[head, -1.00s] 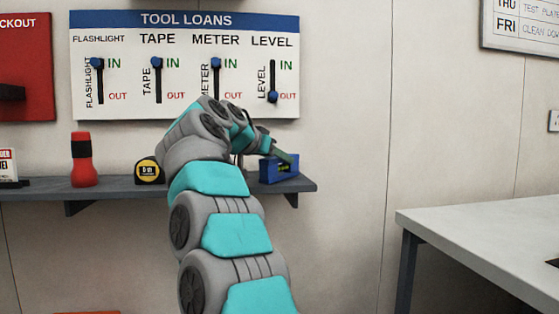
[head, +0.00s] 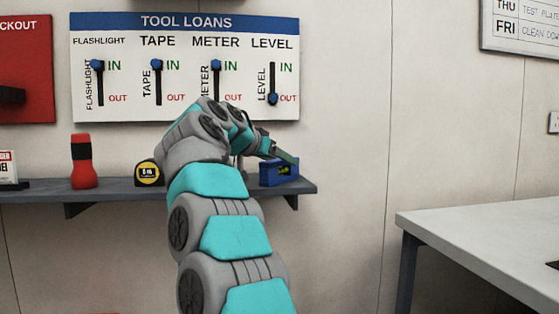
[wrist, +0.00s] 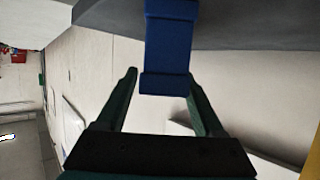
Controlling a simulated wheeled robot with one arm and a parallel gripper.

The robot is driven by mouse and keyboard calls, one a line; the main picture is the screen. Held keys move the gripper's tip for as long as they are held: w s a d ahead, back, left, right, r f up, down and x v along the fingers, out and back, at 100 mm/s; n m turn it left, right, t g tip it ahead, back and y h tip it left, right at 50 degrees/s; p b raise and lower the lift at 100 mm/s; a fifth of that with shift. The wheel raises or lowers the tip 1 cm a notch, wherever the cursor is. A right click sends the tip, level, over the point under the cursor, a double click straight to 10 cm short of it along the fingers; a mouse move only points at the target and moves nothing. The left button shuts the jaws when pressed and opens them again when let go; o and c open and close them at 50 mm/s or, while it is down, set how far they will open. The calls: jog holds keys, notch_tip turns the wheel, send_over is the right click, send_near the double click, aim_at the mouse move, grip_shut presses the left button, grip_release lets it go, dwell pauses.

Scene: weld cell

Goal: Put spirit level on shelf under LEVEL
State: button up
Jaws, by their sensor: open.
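The blue spirit level (head: 279,173) stands at the right end of the grey shelf (head: 130,190), under the LEVEL column of the tool loans board (head: 185,66). In the wrist view the level (wrist: 167,45) is a blue block whose near end reaches between my fingertips. My gripper (head: 286,157) is open, with its green fingers at the level's upper part. In the wrist view my gripper (wrist: 163,78) has one finger on each side of the level, with a clear gap on the left. My arm hides the shelf just left of the level.
A red flashlight (head: 83,162) and a yellow-and-black tape (head: 149,173) stand on the shelf to the left. The LEVEL slider (head: 273,98) is at OUT; the other sliders are at IN. A white table (head: 490,235) stands at the right.

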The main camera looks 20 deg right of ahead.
jog(key=v, duration=1.1)
jog(key=shift+s+a, duration=0.25)
jog(key=shift+a, duration=0.05)
